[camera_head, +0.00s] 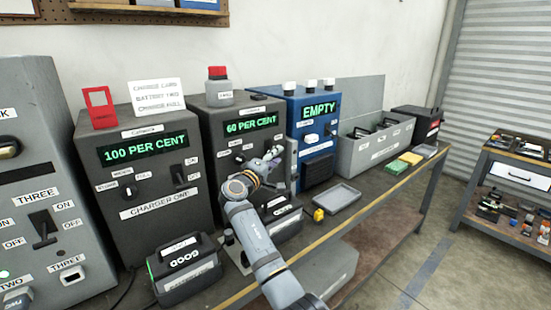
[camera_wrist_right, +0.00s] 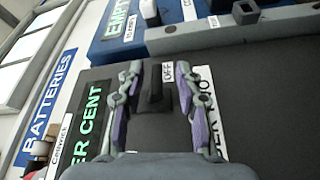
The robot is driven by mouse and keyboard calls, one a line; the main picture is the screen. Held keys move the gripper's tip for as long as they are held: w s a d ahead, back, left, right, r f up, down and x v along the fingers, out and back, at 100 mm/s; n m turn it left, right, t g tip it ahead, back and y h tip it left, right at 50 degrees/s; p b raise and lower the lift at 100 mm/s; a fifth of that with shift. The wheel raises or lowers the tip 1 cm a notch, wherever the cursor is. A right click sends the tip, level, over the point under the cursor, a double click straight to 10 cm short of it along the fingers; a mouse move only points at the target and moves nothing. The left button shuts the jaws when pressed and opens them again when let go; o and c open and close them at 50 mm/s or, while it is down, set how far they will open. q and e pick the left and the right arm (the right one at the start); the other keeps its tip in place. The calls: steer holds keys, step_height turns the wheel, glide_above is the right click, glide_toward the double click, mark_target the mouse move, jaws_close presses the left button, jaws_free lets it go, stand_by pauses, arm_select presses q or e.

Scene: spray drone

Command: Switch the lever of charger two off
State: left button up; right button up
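Charger two (camera_head: 214,130) is the dark grey box with a green "60 PER CENT" display, in the middle of the head view. My right gripper (camera_head: 268,158) is in front of its panel and hides much of it. In the right wrist view, the black lever (camera_wrist_right: 155,88) of charger two stands beside an "OFF" label (camera_wrist_right: 168,74). My right gripper (camera_wrist_right: 158,70) is open there, with one purple-padded finger on each side of the lever. I cannot tell whether either finger touches it or which way it is set. My left gripper is not in view.
Charger one (camera_head: 150,160), showing "100 PER CENT", stands to the left. A battery (camera_head: 184,268), a grey tray (camera_head: 337,198) and a small yellow object (camera_head: 318,215) lie on the bench in front.

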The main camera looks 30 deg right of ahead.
steer(key=shift+r, duration=0.1)
steer(key=v, duration=0.7)
steer(key=shift+s+a, duration=0.15)
steer(key=shift+a, duration=0.05)
